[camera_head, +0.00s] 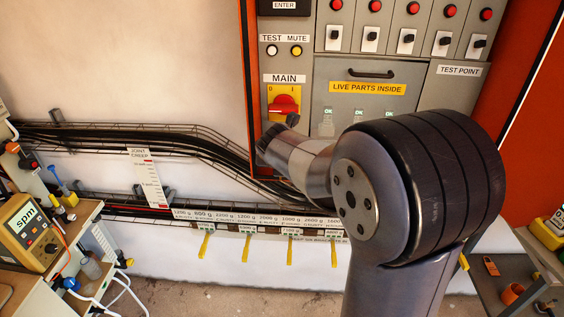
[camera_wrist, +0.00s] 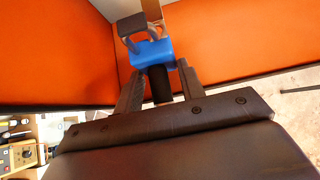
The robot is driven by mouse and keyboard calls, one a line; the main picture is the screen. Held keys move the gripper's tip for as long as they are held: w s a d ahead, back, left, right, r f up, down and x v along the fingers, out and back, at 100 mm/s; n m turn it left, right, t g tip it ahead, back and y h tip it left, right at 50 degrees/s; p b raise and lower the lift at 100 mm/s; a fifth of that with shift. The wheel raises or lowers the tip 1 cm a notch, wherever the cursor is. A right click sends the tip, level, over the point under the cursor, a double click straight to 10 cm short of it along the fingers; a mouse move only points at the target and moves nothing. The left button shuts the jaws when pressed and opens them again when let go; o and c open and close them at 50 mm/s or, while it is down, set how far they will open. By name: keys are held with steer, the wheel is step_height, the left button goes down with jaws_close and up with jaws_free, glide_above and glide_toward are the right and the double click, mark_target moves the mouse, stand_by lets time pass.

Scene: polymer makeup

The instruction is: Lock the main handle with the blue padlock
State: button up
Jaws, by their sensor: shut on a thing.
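The main handle (camera_head: 284,104) is a red rotary knob on a yellow plate, below the MAIN label on the grey panel. The blue padlock (camera_wrist: 152,52) shows in the wrist view, with its grey shackle (camera_wrist: 131,27) pointing up the picture. My gripper (camera_wrist: 160,70) is shut on the padlock, its fingers on either side of the lower end. The head view hides the padlock behind my arm.
Orange walls (camera_wrist: 60,55) flank the padlock in the wrist view. Cables (camera_head: 150,140) run along the wall to the panel's left. Weight tags (camera_head: 245,230) hang below. A bench with a yellow spm meter (camera_head: 30,230) stands at left. A shelf (camera_head: 500,295) is at lower right.

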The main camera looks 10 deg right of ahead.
steer(key=shift+w+d, duration=0.1)
steer(key=shift+w, duration=0.35)
steer(key=o, duration=1.2)
steer(key=shift+o, duration=0.2)
steer(key=shift+r, duration=0.1)
steer(key=v, duration=1)
steer(key=shift+s+r+b, duration=0.15)
steer(key=shift+s+b, duration=0.1)
steer(key=shift+b, duration=0.2)
steer(key=p+x, duration=0.1)
steer(key=x, duration=1)
steer(key=shift+s+r, duration=0.15)
steer(key=shift+s, duration=0.2)
